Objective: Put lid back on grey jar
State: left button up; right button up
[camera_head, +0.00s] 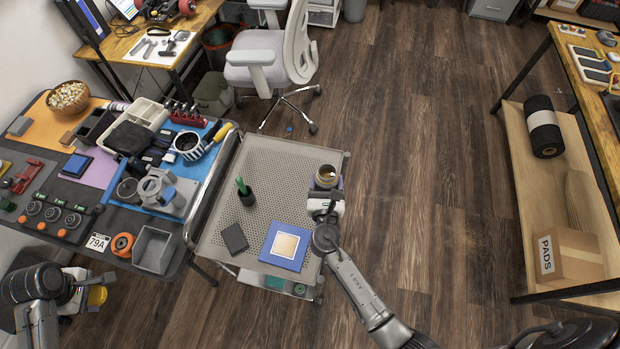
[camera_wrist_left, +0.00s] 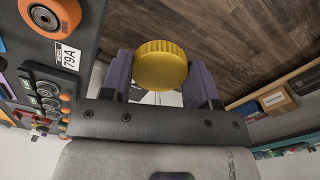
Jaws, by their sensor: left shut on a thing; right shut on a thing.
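A yellow ridged lid (camera_wrist_left: 161,66) sits between the purple fingers of my left gripper (camera_wrist_left: 163,84), which is shut on it. In the head view the lid (camera_head: 97,295) shows at the tip of my left gripper (camera_head: 92,290), low at the left, in front of the workbench. My right gripper (camera_head: 327,188) is shut on the grey jar (camera_head: 326,177) at the right edge of the perforated cart. The jar is upright with its round top open and no lid on it. I cannot tell whether it touches the cart. Lid and jar are far apart.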

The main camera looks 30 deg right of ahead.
aim_at(336, 185)
pick_arm(q)
jog(key=shift+r+p, duration=0.3)
jog(key=shift+r, duration=0.1)
pick_arm(e)
jog(key=shift+s+d+r, duration=0.85)
jog(key=shift+s+d, duration=0.1)
jog(key=shift+s, duration=0.05)
jog(key=o, duration=0.6)
jog(key=c, duration=0.8)
jog(key=shift+o, duration=0.2)
